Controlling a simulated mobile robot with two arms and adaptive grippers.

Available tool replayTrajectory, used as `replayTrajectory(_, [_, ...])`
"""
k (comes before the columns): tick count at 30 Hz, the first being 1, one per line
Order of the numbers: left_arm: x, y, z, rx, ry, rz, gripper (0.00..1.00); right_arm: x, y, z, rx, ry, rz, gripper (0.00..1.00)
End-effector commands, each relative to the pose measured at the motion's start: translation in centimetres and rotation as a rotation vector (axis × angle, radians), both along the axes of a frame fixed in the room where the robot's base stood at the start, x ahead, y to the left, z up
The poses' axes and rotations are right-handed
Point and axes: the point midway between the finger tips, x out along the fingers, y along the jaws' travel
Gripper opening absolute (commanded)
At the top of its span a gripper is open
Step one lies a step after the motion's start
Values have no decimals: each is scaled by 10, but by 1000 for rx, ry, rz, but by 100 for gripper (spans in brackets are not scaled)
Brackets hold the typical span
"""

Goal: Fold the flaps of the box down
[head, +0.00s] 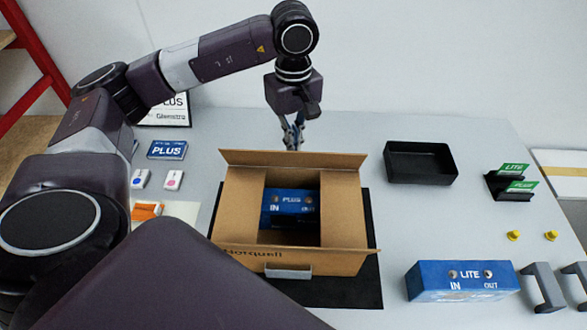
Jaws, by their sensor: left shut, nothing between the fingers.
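An open cardboard box (345,225) stands on a black mat (367,293) in the middle of the table. Its far flap (293,160) stands out along the back edge, and its near flap (297,260) lies out along the front edge. A blue PLUS unit (290,207) with IN and OUT labels sits inside the box. My left gripper (294,146) is shut and empty, pointing down just behind the far flap. Whether its tips touch the flap is unclear. My right gripper is not in view.
A blue LITE unit (462,282) and grey handles (543,287) lie at the right front. A black tray (420,164), a card holder (511,188) and yellow knobs (513,236) are at the right. A PLUS box (167,149) and small white packs (173,180) are at the left.

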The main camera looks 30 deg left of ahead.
Motion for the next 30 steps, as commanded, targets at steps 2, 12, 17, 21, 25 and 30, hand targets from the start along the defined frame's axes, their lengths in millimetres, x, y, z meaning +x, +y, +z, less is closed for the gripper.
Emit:
replayTrajectory(2, [-4,-2,0,1,0,0,0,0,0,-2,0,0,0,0])
replayTrajectory(12, [-25,-14,-10,0,1,-1,0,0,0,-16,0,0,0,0])
replayTrajectory(17, [-31,-18,-10,0,1,1,0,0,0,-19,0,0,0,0])
replayTrajectory(21, [-35,-21,-15,0,1,0,0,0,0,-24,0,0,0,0])
replayTrajectory(25, [-43,-26,-25,0,1,-1,0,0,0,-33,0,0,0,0])
replayTrajectory(30, [-50,-29,-29,0,1,1,0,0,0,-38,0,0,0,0])
